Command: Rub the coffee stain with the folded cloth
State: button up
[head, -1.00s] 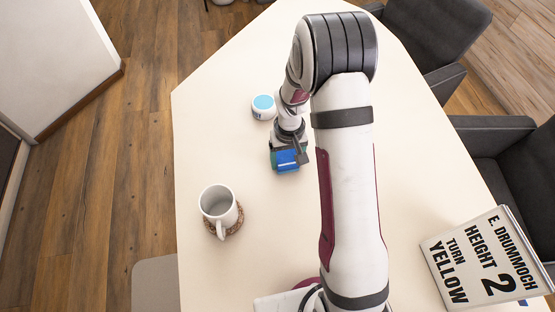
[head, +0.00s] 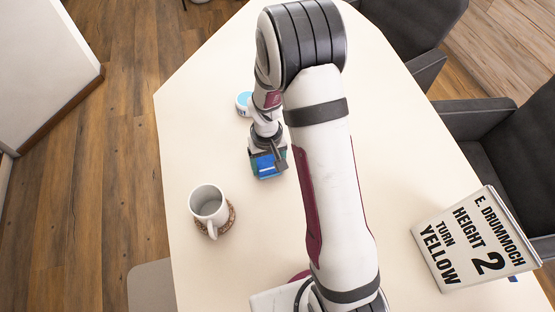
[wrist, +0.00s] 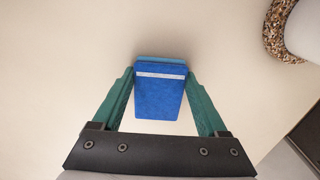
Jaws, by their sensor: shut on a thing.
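The folded cloth (wrist: 160,98), blue with a pale stripe near one end, is held between the green fingers of my gripper (wrist: 160,76) in the wrist view. In the head view the cloth (head: 267,166) is at my gripper (head: 268,158), low over the cream table, right of and beyond the mug. I cannot tell if the cloth touches the tabletop. No coffee stain shows in either view; the cloth or my arm may hide it.
A white mug (head: 207,203) stands on a brown speckled coaster (head: 229,221); the coaster also shows in the wrist view (wrist: 276,32). A blue-lidded jar (head: 243,103) stands beyond my gripper. A lettered book (head: 475,240) is at right. Table (head: 195,130) left of my gripper is clear.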

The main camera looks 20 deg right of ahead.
aim_at(249, 176)
jog(key=shift+a, duration=2.75)
jog(key=shift+d, duration=4.85)
jog(key=shift+d+r, duration=0.1)
jog(key=shift+d, duration=0.1)
notch_tip(249, 176, up, 8)
